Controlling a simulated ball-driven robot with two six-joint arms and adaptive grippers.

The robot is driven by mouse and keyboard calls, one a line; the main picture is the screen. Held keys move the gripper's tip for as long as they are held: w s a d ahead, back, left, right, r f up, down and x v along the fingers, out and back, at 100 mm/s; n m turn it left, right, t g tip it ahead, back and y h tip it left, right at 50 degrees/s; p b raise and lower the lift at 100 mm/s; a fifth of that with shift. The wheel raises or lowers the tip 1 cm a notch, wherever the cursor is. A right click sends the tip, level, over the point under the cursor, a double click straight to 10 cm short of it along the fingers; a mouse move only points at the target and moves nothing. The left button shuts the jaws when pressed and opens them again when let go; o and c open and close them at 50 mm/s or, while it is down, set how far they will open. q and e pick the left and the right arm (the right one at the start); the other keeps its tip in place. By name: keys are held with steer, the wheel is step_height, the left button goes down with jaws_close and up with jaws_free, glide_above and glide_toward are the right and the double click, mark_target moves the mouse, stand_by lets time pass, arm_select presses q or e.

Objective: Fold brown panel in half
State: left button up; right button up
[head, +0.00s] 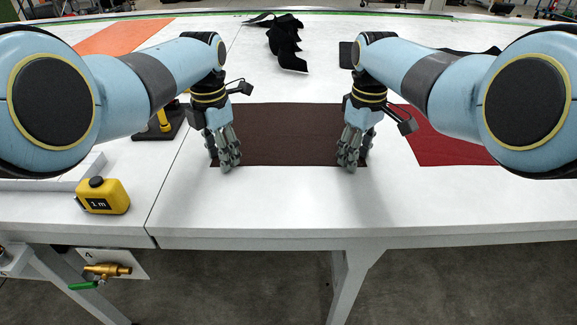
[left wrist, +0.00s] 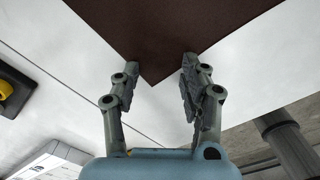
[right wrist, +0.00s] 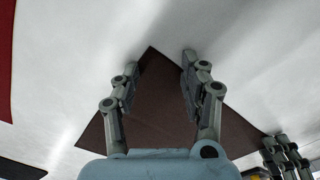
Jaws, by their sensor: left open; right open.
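The brown panel (head: 285,135) lies flat on the white table in the head view, a dark brown rectangle. My left gripper (head: 229,165) is over its near left corner, fingers pointing down. In the left wrist view that corner of the brown panel (left wrist: 155,40) lies between the open fingers (left wrist: 156,72). My right gripper (head: 350,165) is over its near right corner. In the right wrist view the corner of the brown panel (right wrist: 152,95) shows between the open fingers (right wrist: 160,60). Whether the fingertips touch the table is not clear.
A red panel (head: 440,140) lies to the right, partly behind my right arm. Black crumpled cloth (head: 284,42) and an orange panel (head: 122,37) lie farther back. The table front between the grippers is clear.

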arm_select(q)
steer(key=shift+s+f, duration=0.15)
steer(key=shift+f, duration=0.05)
steer(key=c, duration=0.9)
arm_select(e)
steer(key=shift+s+f, duration=0.15)
steer(key=shift+f, duration=0.05)
steer(key=c, duration=0.9)
arm_select(q)
jaws_close()
arm_select(e)
jaws_close()
arm_select(q)
steer(key=shift+a+f, duration=0.1)
arm_select(e)
steer(key=shift+d+f, duration=0.1)
